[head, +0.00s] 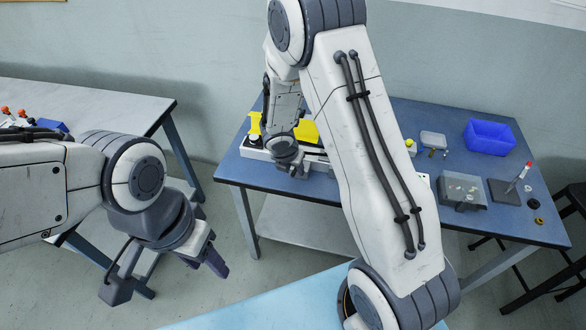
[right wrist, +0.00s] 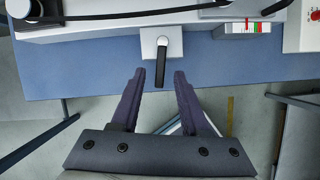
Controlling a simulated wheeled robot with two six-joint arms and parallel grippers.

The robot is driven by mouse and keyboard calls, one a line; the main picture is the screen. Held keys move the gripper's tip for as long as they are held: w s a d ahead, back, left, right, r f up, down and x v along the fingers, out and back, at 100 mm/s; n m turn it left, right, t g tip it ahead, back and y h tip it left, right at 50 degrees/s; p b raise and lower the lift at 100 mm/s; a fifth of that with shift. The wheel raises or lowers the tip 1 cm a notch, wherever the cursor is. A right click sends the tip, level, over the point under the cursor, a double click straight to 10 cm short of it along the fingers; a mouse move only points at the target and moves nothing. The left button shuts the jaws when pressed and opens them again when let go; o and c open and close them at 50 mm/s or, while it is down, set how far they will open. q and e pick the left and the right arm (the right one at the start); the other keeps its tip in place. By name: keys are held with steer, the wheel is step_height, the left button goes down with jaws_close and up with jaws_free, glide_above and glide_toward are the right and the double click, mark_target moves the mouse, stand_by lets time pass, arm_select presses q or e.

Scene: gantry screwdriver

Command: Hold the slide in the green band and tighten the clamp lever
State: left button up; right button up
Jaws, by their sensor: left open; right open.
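The clamp lever (right wrist: 160,62), a black handle on a silver pivot, projects from a white block at the front of the white machine body (right wrist: 100,27). My right gripper (right wrist: 159,75) is open, with its fingertips on either side of the lever's free end in the picture; I see no contact and cannot tell the depth. A small scale with green and red bands (right wrist: 243,27) sits right of the lever; where the slide stands against it is unclear. In the head view my right gripper (head: 290,160) is at the machine's front. My left gripper (head: 165,276) is open and empty, away from the bench.
The blue bench (head: 400,120) also holds a blue bin (head: 489,136), a grey box (head: 462,191) and a dark stand with a red-tipped tool (head: 515,180) at the right. A red-marked white box (right wrist: 303,28) is right of the scale. My right arm hides the bench's middle.

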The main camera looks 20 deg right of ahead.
jaws_close()
